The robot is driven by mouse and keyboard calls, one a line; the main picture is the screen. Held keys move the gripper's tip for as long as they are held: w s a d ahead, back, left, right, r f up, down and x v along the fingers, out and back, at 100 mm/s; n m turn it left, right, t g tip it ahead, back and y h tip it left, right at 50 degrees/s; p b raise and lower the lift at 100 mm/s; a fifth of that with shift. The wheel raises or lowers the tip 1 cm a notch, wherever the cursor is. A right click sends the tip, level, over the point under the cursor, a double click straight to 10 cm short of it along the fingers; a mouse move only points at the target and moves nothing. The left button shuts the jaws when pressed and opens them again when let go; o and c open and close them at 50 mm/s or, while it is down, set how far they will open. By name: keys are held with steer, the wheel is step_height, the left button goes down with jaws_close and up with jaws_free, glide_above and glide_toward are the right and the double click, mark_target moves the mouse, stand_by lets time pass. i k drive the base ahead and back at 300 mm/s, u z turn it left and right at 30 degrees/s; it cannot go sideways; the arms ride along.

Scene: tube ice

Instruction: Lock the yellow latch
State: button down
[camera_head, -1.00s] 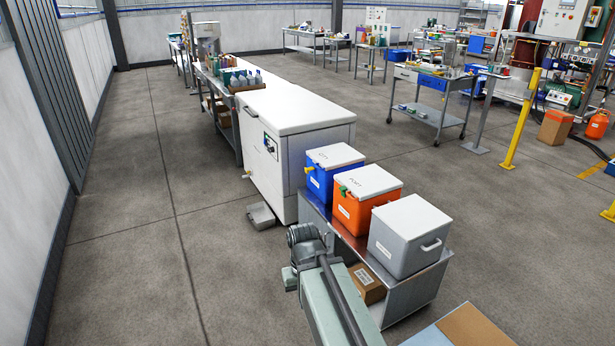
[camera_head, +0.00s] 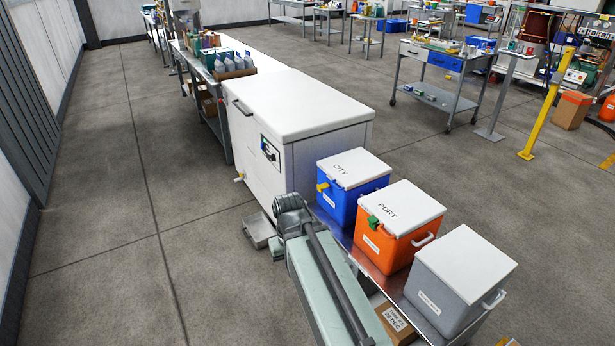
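The yellow latch (camera_head: 322,187) is on the left-facing front of the blue box (camera_head: 338,209), just under the white lid (camera_head: 353,169) marked CITY. The lid lies closed on the box. The latch appears to stick out from the front, but it is too small to tell its exact position. My arm (camera_head: 322,285) reaches up from the bottom middle, and its visible end is a rounded grey joint left of and below the blue box.
An orange box (camera_head: 380,250) with a green latch and a PORT lid, and a grey box (camera_head: 440,290), share the metal bench (camera_head: 345,238) with the blue box. A white chest (camera_head: 295,130) stands behind them. Open floor lies left.

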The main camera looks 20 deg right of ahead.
mark_target(325, 186)
steer(key=u, duration=0.05)
steer(key=i, duration=1.65)
steer(key=u, duration=1.85)
